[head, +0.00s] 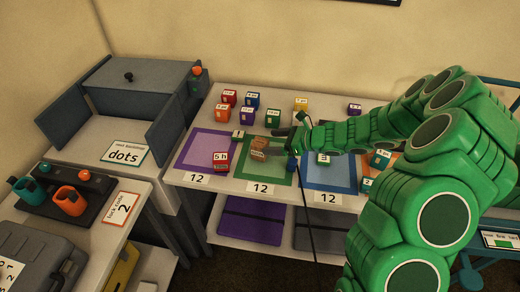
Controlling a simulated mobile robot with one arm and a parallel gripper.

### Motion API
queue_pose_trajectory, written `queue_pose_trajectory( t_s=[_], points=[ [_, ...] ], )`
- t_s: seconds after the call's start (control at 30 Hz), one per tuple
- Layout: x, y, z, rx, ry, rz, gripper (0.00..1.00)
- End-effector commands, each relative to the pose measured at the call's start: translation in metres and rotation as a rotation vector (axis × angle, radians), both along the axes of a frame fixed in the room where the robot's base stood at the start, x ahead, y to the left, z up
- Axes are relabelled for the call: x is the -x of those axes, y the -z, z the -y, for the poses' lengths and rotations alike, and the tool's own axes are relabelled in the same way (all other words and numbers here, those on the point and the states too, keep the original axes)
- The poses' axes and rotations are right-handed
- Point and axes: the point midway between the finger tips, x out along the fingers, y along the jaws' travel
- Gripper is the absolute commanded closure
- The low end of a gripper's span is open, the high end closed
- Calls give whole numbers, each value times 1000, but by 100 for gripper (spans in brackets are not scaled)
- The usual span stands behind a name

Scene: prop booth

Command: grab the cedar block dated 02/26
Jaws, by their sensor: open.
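A wood-brown block (258,143) with a pale label stands on the green-bordered mat (262,174). A second brown block face shows just below it, so they may be two stacked blocks. The label print is too small to read, so I cannot tell whether it says 02/26. My green arm reaches in from the right. My gripper (282,134) is open, just right of the brown block and close to it. I cannot tell whether it touches the block. The fingertips are small and partly blend with the background.
Several coloured labelled blocks stand along the table's back, including a blue one (252,100). A red block (221,161) sits on the purple-bordered mat (205,138). A blue-bordered mat (328,181) lies right of the green one. A grey open-doored cabinet (140,75) stands at left.

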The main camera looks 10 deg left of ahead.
Motion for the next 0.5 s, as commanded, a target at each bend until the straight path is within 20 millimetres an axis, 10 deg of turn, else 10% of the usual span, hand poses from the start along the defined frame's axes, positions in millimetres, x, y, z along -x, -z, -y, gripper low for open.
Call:
queue_pose_trajectory(
  t_s=[0.5],
  points=[
    [-3,22,-21,0,-2,0,15]
  ],
)
